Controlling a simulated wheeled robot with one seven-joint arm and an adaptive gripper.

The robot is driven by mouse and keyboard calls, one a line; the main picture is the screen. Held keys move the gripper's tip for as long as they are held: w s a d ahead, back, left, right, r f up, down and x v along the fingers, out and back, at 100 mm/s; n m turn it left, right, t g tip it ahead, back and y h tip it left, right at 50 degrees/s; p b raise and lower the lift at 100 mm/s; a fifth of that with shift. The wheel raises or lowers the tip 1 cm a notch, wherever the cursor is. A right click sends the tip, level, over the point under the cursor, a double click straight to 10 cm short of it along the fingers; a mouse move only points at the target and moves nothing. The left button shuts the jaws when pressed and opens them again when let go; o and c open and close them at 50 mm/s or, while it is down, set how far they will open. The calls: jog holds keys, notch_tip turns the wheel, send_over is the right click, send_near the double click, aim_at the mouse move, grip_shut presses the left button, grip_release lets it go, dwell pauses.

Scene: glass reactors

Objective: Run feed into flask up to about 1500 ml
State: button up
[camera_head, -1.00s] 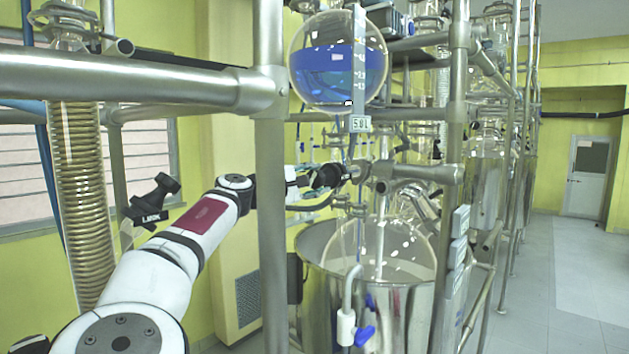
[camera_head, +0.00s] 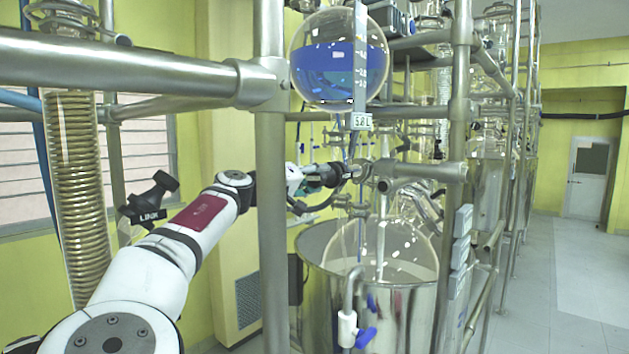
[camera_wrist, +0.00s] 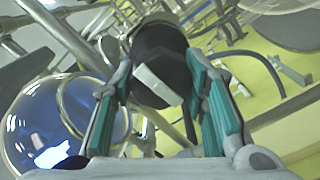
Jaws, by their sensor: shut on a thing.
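I cannot read the flask's level or see a flow.
A steel post (camera_head: 270,200) stands in front of my arm, and a thick rail (camera_head: 120,68) crosses above it. A drain pipe with a blue-handled valve (camera_head: 364,337) stands before the bath. Open floor (camera_head: 565,300) lies at the right.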

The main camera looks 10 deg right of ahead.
jog(key=m+b, duration=0.1)
jog(key=m, duration=0.4)
jog(key=shift+d+f+m+b, duration=0.1)
jog(key=shift+f+m+b, duration=0.05)
jog(key=shift+m+b, duration=0.25)
jog(key=m+b, duration=0.3)
jog(key=m, duration=0.2)
jog(key=shift+f, duration=0.1)
jog(key=m+b, duration=0.5)
jog(key=m, duration=0.1)
jog(key=shift+f+m, duration=0.1)
jog(key=shift+m, duration=0.2)
jog(key=m+b, duration=0.3)
jog(key=m, duration=0.1)
jog(key=shift+s+b, duration=0.15)
jog(key=shift+b, duration=0.25)
jog(key=shift+m, duration=0.3)
jog(key=o, duration=1.2)
jog(key=shift+r, duration=0.25)
